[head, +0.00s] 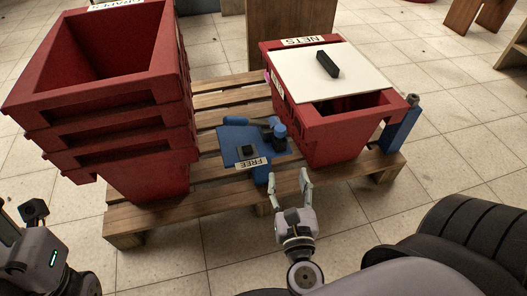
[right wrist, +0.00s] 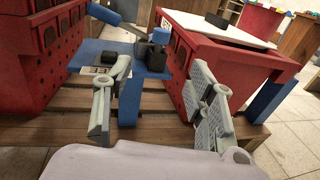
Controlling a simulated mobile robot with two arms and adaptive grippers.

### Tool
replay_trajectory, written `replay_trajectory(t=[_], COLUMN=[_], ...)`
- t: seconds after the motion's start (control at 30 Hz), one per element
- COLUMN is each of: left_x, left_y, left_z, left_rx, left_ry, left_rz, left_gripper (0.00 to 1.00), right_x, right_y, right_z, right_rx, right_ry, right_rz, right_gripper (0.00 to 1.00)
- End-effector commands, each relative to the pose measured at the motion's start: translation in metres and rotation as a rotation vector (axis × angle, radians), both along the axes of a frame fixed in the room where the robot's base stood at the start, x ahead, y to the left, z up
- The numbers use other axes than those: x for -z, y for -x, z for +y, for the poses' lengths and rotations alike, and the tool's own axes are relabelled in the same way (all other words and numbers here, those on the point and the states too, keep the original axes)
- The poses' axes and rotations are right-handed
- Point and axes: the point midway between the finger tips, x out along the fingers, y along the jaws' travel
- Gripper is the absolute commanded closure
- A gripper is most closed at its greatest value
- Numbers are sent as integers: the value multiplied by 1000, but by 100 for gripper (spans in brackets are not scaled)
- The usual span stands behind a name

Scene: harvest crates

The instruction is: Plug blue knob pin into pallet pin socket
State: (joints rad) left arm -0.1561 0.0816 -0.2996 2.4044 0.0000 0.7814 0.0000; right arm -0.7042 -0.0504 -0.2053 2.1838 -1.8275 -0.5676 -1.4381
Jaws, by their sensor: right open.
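A blue pin with a rounded knob (head: 279,130) stands at the right side of a blue plate (head: 232,138) on the pallet, beside the lidded crate. The knob also shows in the right wrist view (right wrist: 160,36). A small black block (head: 248,151) sits on the plate behind a FREE label (head: 252,164); I cannot tell whether it is the socket. My right gripper (head: 289,176) is open and empty, just in front of the plate and below the knob in the picture. In the right wrist view a blue strip (right wrist: 130,101) shows between its fingers. My left gripper's fingers are not visible.
A stack of red crates (head: 150,165) stands left on the wooden pallet (head: 165,217). A red crate (head: 335,140) marked NETS stands right, with a white lid (head: 355,78) and a black bar (head: 327,64). A blue post (head: 400,130) is at the pallet's right corner.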

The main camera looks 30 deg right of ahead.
Motion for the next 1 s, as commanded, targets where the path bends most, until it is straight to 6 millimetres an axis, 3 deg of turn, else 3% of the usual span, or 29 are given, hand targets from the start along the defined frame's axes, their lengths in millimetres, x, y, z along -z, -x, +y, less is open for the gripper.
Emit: replay_trajectory(t=[0.17,0.6,0.87,1.0], left_x=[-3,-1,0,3], left_y=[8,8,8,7], left_z=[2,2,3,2], left_rx=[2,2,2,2], left_ry=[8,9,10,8], left_rz=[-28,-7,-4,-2], left_gripper=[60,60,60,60], right_x=[-7,-7,-6,-5], right_y=[-15,-98,-115,-133], right_z=[-9,-46,-55,-64], right_rx=[9,4,4,5], right_ry=[31,27,26,28], right_rz=[-11,-10,-9,-10], right_gripper=[49,49,49,49])
